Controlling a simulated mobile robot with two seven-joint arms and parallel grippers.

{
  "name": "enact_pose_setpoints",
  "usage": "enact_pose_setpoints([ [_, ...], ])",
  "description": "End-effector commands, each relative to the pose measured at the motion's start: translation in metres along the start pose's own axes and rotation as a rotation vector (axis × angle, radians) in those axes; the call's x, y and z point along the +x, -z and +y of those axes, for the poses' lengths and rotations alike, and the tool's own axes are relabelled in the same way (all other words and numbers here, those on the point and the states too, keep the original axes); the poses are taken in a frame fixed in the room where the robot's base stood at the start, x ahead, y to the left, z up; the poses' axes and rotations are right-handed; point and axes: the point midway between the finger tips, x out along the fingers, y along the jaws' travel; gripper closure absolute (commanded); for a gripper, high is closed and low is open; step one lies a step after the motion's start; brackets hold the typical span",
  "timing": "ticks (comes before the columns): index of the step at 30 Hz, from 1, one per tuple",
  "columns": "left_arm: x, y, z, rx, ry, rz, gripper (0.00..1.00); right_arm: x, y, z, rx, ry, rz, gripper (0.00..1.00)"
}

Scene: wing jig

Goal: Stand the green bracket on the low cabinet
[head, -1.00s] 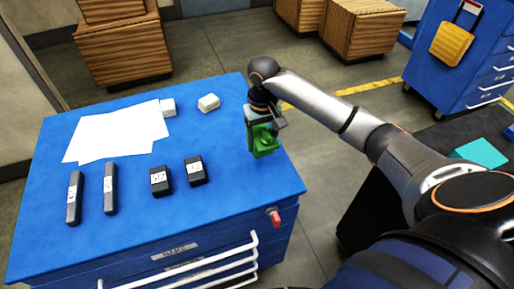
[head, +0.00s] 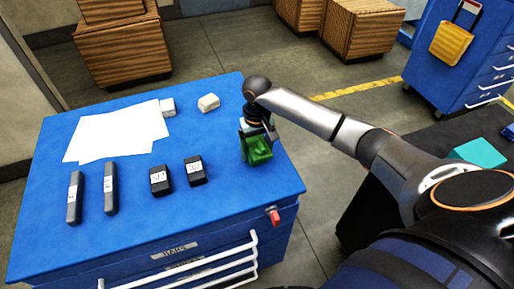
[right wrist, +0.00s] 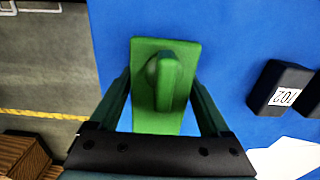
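The green bracket (head: 258,153) is at the right side of the blue low cabinet's top (head: 220,205) in the head view, and appears to rest upright on it. In the right wrist view, the bracket (right wrist: 165,110) shows a flat plate with a rounded part rising from its middle. My right gripper (head: 257,140) is directly above and around the bracket. Its fingers (right wrist: 163,80) are spread on both sides, with blue surface showing between them and the lower plate. The contact under the bracket is partly hidden. My left gripper is not in view.
Several dark labelled blocks (head: 160,181), white sheets (head: 115,133) and two pale blocks (head: 208,103) lie on the cabinet top. The cabinet's right edge is close to the bracket. Clear blue surface lies in front of it. Wooden crates (head: 122,50) stand behind.

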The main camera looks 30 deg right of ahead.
Motion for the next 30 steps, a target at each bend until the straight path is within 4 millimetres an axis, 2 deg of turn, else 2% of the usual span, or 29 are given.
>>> enact_pose_setpoints([
  [1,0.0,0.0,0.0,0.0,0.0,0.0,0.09,0.0,0.0,0.0,0.0,0.0,0.0,0.12],
  [4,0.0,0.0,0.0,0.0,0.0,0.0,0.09,0.0,0.0,0.0,0.0,0.0,-0.001,0.01],
  [11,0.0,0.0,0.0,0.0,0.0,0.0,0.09,0.0,0.0,0.0,0.0,0.0,0.0,0.0],
  [15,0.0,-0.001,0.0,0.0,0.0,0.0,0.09,-0.008,0.0,0.0,-0.001,0.001,0.001,0.0],
  [17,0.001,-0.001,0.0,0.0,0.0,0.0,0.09,-0.016,0.001,0.0,-0.001,0.001,0.002,0.0],
  [24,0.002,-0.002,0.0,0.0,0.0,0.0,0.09,-0.068,0.001,-0.001,-0.001,0.003,0.005,0.0],
  [30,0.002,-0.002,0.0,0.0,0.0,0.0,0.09,-0.105,0.0,0.0,-0.001,0.001,0.003,0.0],
])
